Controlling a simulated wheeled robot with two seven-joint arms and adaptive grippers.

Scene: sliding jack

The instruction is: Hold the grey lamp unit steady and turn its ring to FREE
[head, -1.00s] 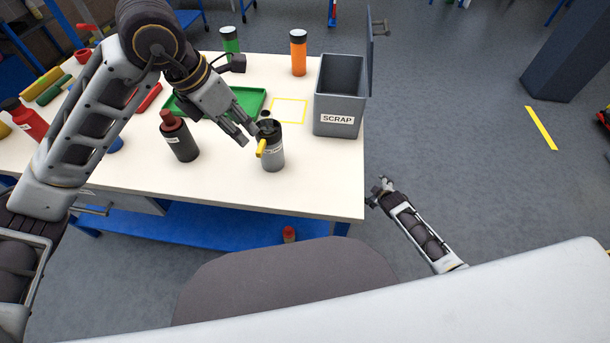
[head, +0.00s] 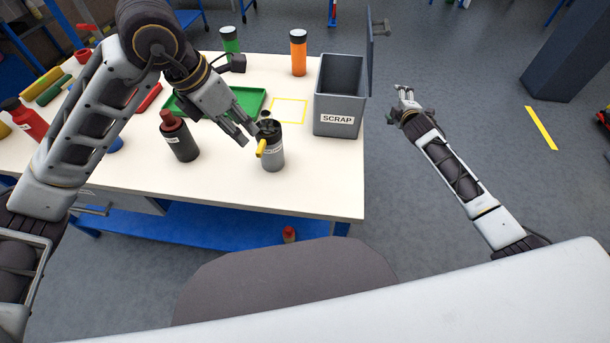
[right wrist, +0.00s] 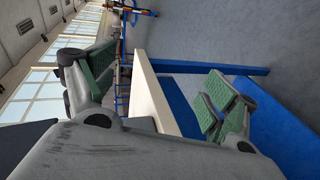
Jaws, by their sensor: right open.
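The grey lamp unit (head: 271,158) stands upright near the table's front edge in the head view. It has a dark top and a yellow lever (head: 261,148) on its left side. Its ring and any markings are too small to read. My right gripper (head: 404,93) is open and empty, off the table's right side. Its spread green-padded fingers (right wrist: 155,95) show in the right wrist view.
The grey SCRAP bin (head: 340,103) stands at the table's right edge. A black bottle with a red cap (head: 180,140) stands left of the lamp unit. A green tray (head: 250,101), a yellow outlined square (head: 289,111) and an orange bottle (head: 298,53) are behind. The table front right (head: 325,185) is clear.

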